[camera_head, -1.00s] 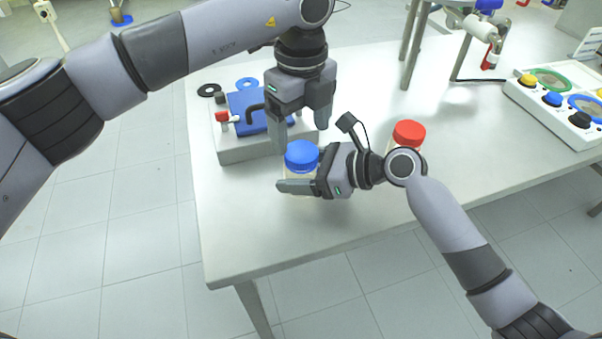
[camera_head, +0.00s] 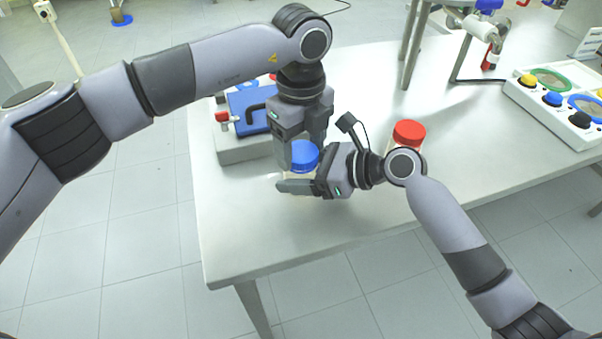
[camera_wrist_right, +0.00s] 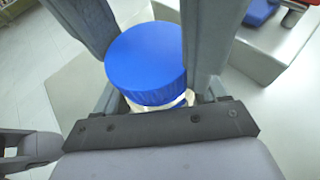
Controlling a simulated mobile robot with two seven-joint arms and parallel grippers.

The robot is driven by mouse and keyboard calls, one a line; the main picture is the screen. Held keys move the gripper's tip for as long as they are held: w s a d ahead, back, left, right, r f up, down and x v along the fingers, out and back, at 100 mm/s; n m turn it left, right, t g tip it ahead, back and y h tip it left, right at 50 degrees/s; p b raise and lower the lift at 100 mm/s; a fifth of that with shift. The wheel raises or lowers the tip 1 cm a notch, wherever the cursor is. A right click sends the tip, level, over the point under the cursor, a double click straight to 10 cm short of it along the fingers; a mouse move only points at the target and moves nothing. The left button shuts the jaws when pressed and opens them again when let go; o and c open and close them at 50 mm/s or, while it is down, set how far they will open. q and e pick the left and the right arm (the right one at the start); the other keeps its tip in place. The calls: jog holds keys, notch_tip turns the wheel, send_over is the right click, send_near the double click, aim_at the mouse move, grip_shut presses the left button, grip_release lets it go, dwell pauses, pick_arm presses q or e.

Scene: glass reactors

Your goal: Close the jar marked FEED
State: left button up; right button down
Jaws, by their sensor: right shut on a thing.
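A jar (camera_wrist_right: 158,108) with a blue lid (camera_head: 304,156) stands near the table's front left. The lid sits level on top, and it fills the middle of the right wrist view (camera_wrist_right: 146,62). My right gripper (camera_head: 299,185) is shut on the jar's body from the right, below the lid; its fingers hide most of the glass. My left gripper (camera_head: 302,150) points down from above, its fingers apart on either side of the lid. Whether they touch the lid is unclear. A second jar with a red lid (camera_head: 409,133) stands to the right, partly behind my right wrist. No FEED marking is legible.
A grey box with a blue top (camera_head: 247,104) and a red-ended valve (camera_head: 222,117) stands just behind the jar. A panel with coloured knobs (camera_head: 552,98) lies far right. Stand legs (camera_head: 411,45) are at the back. The front right of the table is clear.

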pick_arm(q)
jog(key=shift+o, duration=1.2)
jog(key=shift+r, duration=2.3)
jog(key=shift+r, duration=1.75)
jog(key=shift+c, duration=0.5)
